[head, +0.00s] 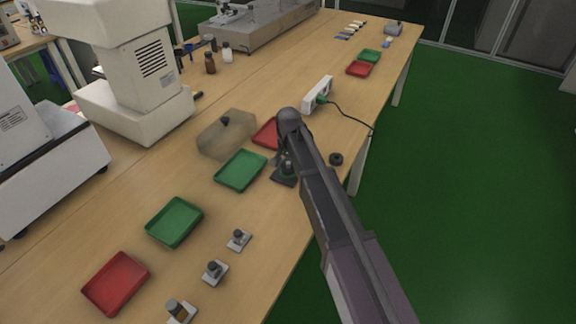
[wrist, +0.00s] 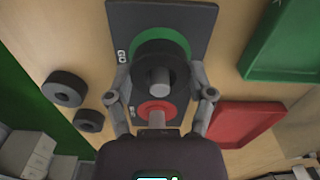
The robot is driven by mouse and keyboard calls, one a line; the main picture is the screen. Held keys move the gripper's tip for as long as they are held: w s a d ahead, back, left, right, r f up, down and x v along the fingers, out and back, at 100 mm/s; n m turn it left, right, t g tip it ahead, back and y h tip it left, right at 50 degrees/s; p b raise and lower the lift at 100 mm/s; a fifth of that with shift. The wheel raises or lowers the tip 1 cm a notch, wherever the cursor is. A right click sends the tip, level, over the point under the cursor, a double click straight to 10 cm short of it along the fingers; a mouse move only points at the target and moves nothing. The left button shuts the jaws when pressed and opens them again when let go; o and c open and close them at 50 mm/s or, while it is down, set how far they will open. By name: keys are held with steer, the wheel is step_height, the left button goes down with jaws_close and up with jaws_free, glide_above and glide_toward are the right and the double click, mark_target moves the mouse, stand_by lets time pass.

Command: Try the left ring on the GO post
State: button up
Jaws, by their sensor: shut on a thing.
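My gripper (wrist: 160,76) is shut on a black ring (wrist: 141,75), with a finger on each side. The ring is over the GO post (wrist: 158,76), whose grey tip shows in its hole; I cannot tell how far down it sits. The GO post's green base (wrist: 165,45) is partly covered by the ring. The other post (wrist: 157,116), with a red base (wrist: 143,108), stands nearer the wrist on the same dark plate (wrist: 194,20). The plate (head: 284,181) shows beneath my arm in the head view.
Two loose black rings, one larger (wrist: 47,90) and one smaller (wrist: 88,121), lie left of the plate in the wrist view. A green tray (wrist: 285,50) and a red tray (wrist: 245,122) lie right. A white box with a cable (head: 317,93) stands behind.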

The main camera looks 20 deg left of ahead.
steer(key=shift+r, duration=0.15)
steer(key=shift+r+p, duration=3.2)
steer(key=shift+p, duration=0.1)
